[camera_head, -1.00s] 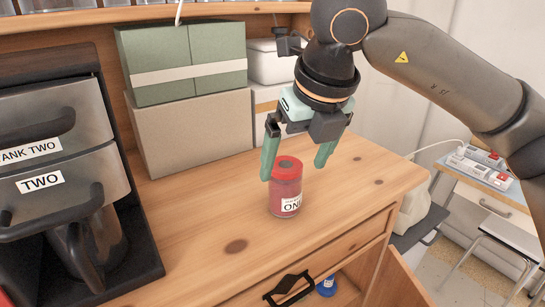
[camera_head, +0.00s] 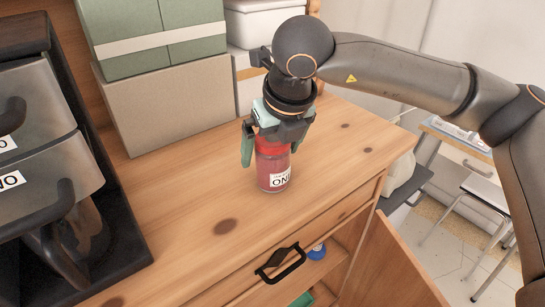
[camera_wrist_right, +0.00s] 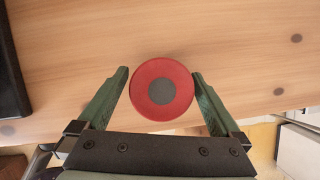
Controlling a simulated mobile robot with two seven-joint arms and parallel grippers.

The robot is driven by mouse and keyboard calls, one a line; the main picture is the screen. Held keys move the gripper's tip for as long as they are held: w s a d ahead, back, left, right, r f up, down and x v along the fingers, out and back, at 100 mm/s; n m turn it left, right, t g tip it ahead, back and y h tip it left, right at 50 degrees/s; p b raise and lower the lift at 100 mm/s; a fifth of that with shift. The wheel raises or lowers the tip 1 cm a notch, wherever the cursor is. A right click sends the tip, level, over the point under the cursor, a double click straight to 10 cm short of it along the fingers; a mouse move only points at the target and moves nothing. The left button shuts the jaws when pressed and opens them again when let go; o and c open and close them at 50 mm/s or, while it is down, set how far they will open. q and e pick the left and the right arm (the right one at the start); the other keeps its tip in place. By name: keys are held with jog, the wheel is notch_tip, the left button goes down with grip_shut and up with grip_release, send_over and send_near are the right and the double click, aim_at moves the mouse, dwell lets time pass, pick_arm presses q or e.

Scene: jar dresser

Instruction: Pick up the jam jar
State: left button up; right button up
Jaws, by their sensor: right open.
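The jam jar (camera_head: 273,172) is a red jar with a red lid and a white label reading "ONE". It stands upright on the wooden dresser top. My right gripper (camera_head: 272,152) is over the jar from above, its green fingers on either side of the jar's upper part. In the right wrist view, the jar's red lid with a grey centre (camera_wrist_right: 162,90) lies between the tips of the open right gripper (camera_wrist_right: 160,80), with a small gap at each side. The gripper hides part of the lid in the head view. My left gripper is not in view.
A cardboard box (camera_head: 165,95) with a green box (camera_head: 150,30) on it stands behind the jar. A dark machine with grey tanks (camera_head: 50,180) stands at the left. Dresser top (camera_head: 180,205) around the jar is clear.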

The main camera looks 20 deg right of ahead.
jog(key=x, duration=0.3)
jog(key=shift+s+d+f, duration=0.1)
jog(key=shift+f, duration=0.1)
jog(key=shift+c, duration=0.2)
jog(key=shift+r, duration=0.1)
grip_shut()
dwell(0.3)
